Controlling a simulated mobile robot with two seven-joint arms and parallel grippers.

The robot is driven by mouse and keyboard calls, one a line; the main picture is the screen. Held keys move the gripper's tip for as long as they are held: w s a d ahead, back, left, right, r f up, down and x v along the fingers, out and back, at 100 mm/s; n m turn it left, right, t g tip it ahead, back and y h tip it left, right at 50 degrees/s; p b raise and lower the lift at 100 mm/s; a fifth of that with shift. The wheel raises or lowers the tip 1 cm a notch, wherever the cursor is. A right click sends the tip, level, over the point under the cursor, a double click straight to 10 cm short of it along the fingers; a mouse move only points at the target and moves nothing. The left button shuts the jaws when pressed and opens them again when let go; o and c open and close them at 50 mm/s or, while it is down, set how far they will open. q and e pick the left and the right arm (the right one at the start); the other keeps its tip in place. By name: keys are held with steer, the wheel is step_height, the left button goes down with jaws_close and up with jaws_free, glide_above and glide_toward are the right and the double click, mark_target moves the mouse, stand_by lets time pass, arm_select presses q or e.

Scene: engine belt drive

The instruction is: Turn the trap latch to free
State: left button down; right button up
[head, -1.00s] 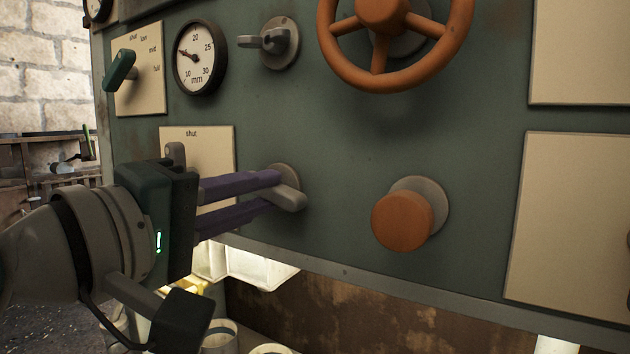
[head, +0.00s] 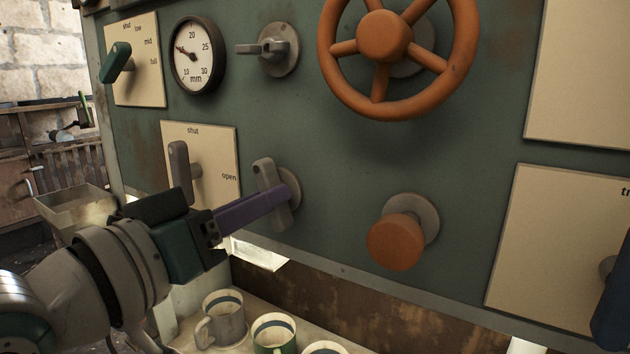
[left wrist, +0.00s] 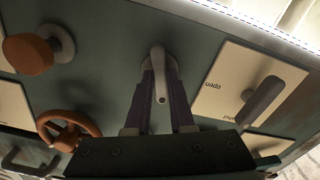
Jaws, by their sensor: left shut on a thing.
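The trap latch (head: 268,182), a grey bar on a round boss, sits low on the green panel; no name shows beside it. Its bar stands nearly upright in the head view, leaning slightly. My left gripper (head: 272,202) has its purple fingers shut on this bar. In the left wrist view, the latch (left wrist: 158,78) lies between the two fingers of the gripper (left wrist: 161,84), its end pointing at the camera. The fingers hide part of the latch in the head view. My right gripper does not show.
A grey lever (head: 180,170) on a plate marked shut and open stands close left of the latch. An orange knob (head: 397,243) is to the right, an orange handwheel (head: 384,36) above. Mugs (head: 222,316) stand below. A dark blue handle (head: 614,300) is at the right edge.

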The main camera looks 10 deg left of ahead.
arm_select(q)
steer(key=shift+m+p, duration=0.95)
steer(key=shift+m, duration=1.05)
steer(key=c, duration=0.8)
jaws_free()
steer(key=v, duration=1)
